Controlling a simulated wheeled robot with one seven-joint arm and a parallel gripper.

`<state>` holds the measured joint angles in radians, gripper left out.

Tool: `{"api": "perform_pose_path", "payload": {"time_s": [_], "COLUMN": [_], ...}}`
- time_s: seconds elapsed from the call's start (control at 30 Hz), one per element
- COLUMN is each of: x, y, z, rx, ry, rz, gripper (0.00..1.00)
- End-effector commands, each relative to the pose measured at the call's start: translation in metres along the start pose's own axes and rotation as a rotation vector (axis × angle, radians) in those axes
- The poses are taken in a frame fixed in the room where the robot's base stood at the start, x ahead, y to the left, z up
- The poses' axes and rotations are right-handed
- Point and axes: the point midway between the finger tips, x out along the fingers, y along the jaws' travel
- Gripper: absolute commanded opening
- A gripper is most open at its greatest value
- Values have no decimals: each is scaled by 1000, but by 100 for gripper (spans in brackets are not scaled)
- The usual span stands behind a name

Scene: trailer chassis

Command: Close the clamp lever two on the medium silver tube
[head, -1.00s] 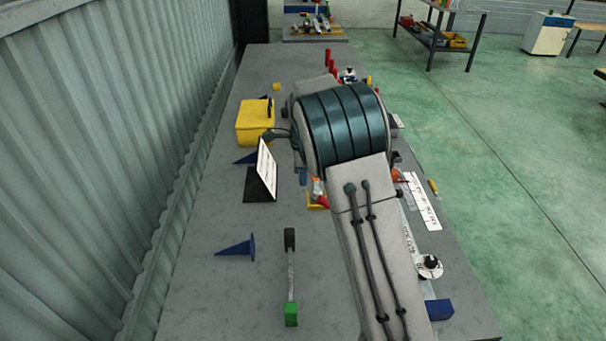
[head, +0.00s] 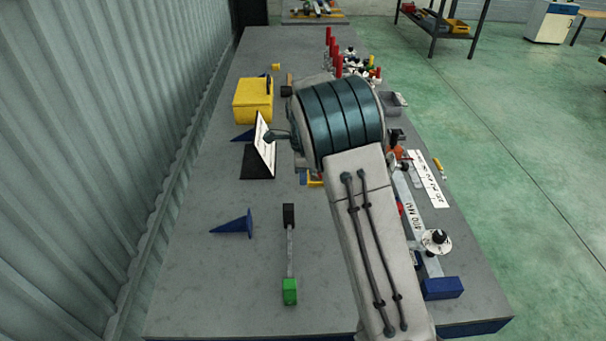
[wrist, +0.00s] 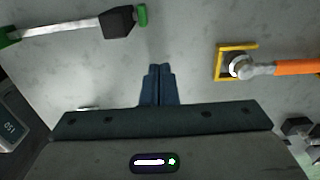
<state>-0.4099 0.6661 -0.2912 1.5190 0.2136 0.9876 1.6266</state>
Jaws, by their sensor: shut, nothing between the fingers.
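A long silver tube (head: 413,215) runs along the right side of the table, partly hidden by my arm; I cannot tell whether it is the medium one. Several upright red levers (head: 333,52) stand at the far end, partly hidden below by my arm. I cannot tell which one is clamp lever two. In the wrist view my gripper (wrist: 160,68) is shut and empty, its blue fingers over bare grey tabletop. No clamp lever can be made out beside the fingers there. My arm hides the gripper in the head view.
A silver bar with a black block (head: 289,215) and a green block (head: 290,291) lies nearer. A yellow box (head: 253,100), a sign (head: 264,146) and a blue wedge (head: 234,224) stand left. An orange-handled tool (wrist: 292,68) rests by a yellow bracket (wrist: 220,62).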

Motion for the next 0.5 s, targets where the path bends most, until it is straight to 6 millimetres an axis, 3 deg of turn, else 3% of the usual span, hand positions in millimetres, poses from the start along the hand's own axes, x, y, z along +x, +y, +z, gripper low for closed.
{"api": "perform_pose_path", "payload": {"time_s": [0.5], "x": [0], "y": [0], "z": [-14], "rx": [1], "ry": [0], "rz": [0], "gripper": [0]}}
